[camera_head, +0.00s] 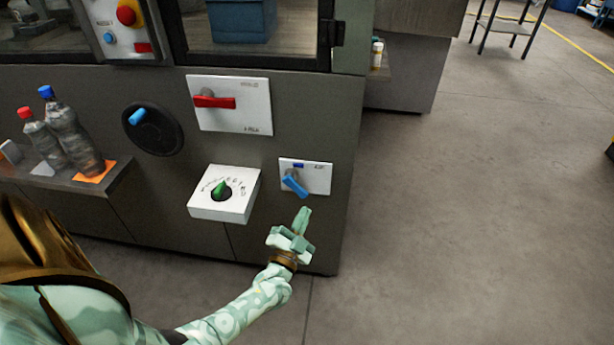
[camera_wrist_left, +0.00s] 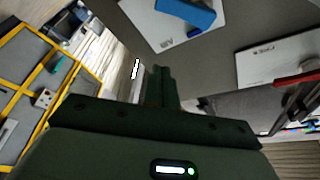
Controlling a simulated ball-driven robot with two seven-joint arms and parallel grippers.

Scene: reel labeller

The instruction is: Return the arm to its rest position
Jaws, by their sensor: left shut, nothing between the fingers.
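My left arm comes in from the lower left of the head view. Its pale green left gripper (camera_head: 303,222) is shut and empty. Its fingertips are just below and right of the blue lever (camera_head: 294,184) on a small white plate (camera_head: 319,178); whether they touch it cannot be told from the head view. In the left wrist view the shut fingers (camera_wrist_left: 160,82) point away from the palm, and the blue lever (camera_wrist_left: 186,14) shows above them, apart from them. My right gripper is not in view.
The grey machine front carries a red handle (camera_head: 215,102), a green knob (camera_head: 220,189) on a white box, and a black dial with a blue handle (camera_head: 138,116). Two bottles (camera_head: 70,132) stand on a ledge at the left. Open floor (camera_head: 470,220) lies to the right.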

